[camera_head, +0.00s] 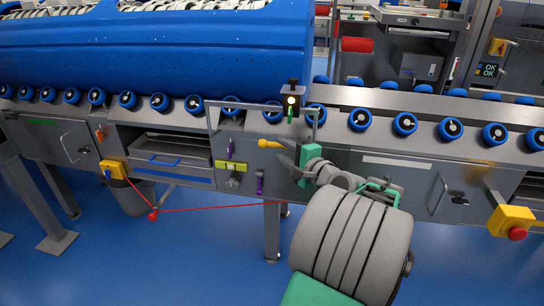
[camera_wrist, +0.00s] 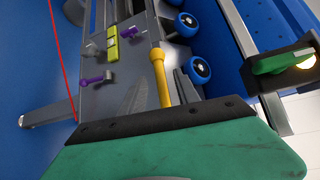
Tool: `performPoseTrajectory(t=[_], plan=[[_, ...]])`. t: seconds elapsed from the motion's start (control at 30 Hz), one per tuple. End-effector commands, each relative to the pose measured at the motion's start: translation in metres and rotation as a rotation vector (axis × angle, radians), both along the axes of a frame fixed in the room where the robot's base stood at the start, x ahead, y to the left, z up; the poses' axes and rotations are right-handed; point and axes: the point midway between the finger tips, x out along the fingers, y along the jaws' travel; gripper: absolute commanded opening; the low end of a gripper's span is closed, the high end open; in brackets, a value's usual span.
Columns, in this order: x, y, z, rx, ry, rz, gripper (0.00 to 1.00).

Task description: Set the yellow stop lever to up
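The yellow stop lever (camera_head: 268,144) lies roughly level on the grey panel under the conveyor, its rounded knob to the left. Its right end meets my gripper in the head view, so its base is not clear. Gaps show on both sides of the lever there. My gripper (camera_head: 282,152) is open, beside the lever at its right in the head view. I cannot tell whether a finger touches it.
Purple levers (camera_head: 230,148) and a yellow-green block (camera_head: 231,166) sit left of the lever. A lit lamp (camera_head: 291,100) stands above. Blue rollers (camera_head: 360,119) line the conveyor, with a big blue tub (camera_head: 160,55) on it. A red cord (camera_head: 220,208) runs below.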

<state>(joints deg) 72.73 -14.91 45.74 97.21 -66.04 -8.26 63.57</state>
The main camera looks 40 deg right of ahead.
Motion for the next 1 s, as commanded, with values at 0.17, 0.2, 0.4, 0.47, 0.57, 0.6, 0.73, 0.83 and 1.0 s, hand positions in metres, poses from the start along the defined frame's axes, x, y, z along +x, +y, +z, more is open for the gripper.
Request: performPoseTrajectory(t=[0.17, 0.2, 0.4, 0.47, 0.57, 0.6, 0.73, 0.83, 1.0], plan=[[0.036, -0.002, -0.009, -0.001, 0.001, 0.005, 0.38], [0.042, -0.004, -0.009, -0.002, 0.003, 0.004, 0.38], [0.057, -0.006, -0.009, -0.003, 0.002, 0.002, 0.38], [0.057, -0.006, -0.008, -0.003, 0.003, 0.001, 0.38], [0.057, -0.006, -0.008, -0.003, 0.003, 0.001, 0.38], [0.057, -0.006, -0.008, -0.003, 0.003, 0.001, 0.37], [0.057, -0.006, -0.008, -0.002, 0.003, 0.002, 0.26], [0.057, -0.006, -0.008, -0.002, 0.003, 0.002, 0.18], [0.057, -0.006, -0.008, -0.002, 0.004, 0.002, 0.04]])
